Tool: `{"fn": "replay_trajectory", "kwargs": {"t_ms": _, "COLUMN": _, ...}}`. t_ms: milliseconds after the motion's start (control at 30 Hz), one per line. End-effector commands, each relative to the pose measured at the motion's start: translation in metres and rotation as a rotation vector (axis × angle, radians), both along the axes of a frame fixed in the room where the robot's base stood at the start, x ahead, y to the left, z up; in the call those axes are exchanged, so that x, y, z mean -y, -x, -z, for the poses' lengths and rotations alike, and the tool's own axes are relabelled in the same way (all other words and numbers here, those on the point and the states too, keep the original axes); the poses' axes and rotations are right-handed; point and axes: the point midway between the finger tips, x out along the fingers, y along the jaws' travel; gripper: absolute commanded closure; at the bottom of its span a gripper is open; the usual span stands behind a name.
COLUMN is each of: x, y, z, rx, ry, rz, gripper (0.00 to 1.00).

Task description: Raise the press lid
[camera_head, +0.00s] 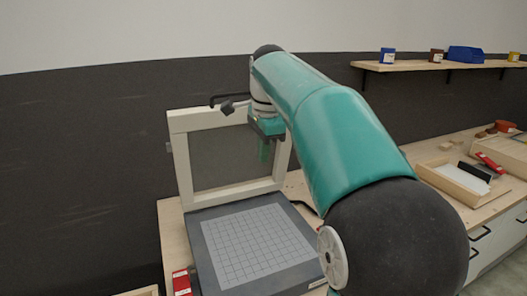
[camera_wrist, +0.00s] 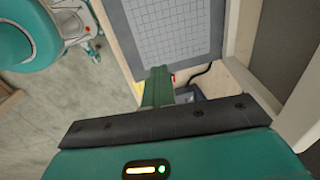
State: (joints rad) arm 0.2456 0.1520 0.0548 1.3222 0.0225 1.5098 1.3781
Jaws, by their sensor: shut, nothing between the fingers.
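The press lid (camera_head: 180,150), a cream frame around a grey panel, stands raised and nearly upright at the back edge of the press base. The dark grey press base (camera_head: 205,250) lies flat with a gridded light sheet on top; it also shows at the top of the wrist view (camera_wrist: 215,12). My gripper (camera_head: 264,152) is in front of the upper right part of the lid and hides some of it. In the wrist view its green fingers (camera_wrist: 158,88) are together with nothing between them. I cannot tell whether the gripper touches the lid.
The wooden bench (camera_head: 174,232) carries the press. To the right a worktop holds a wooden tray (camera_head: 455,182) and small items. A wall shelf (camera_head: 415,66) with a blue bin (camera_head: 465,54) hangs at the upper right. Open floor (camera_wrist: 60,110) shows at left in the wrist view.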

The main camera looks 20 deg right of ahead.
Motion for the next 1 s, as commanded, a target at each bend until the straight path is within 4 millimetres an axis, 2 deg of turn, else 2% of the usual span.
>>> {"fn": "replay_trajectory", "kwargs": {"t_ms": 233, "x": 0.000, "y": 0.000, "z": 0.000, "rx": 0.000, "ry": 0.000, "rz": 0.000, "gripper": 1.00}}
{"fn": "replay_trajectory", "kwargs": {"t_ms": 267, "x": 0.000, "y": 0.000, "z": 0.000, "rx": 0.000, "ry": 0.000, "rz": 0.000, "gripper": 0.96}}
{"fn": "replay_trajectory", "kwargs": {"t_ms": 400, "x": 0.000, "y": 0.000, "z": 0.000, "rx": 0.000, "ry": 0.000, "rz": 0.000, "gripper": 0.69}}
{"fn": "replay_trajectory", "kwargs": {"t_ms": 433, "x": 0.000, "y": 0.000, "z": 0.000, "rx": 0.000, "ry": 0.000, "rz": 0.000, "gripper": 0.66}}
{"fn": "replay_trajectory", "kwargs": {"t_ms": 767, "x": 0.000, "y": 0.000, "z": -0.003, "rx": 0.000, "ry": 0.000, "rz": 0.000, "gripper": 0.66}}
{"fn": "replay_trajectory", "kwargs": {"t_ms": 867, "x": 0.000, "y": 0.001, "z": -0.012, "rx": 0.003, "ry": 0.001, "rz": 0.000, "gripper": 0.66}}
{"fn": "replay_trajectory", "kwargs": {"t_ms": 1000, "x": 0.000, "y": 0.005, "z": -0.037, "rx": 0.004, "ry": 0.001, "rz": 0.000, "gripper": 0.66}}
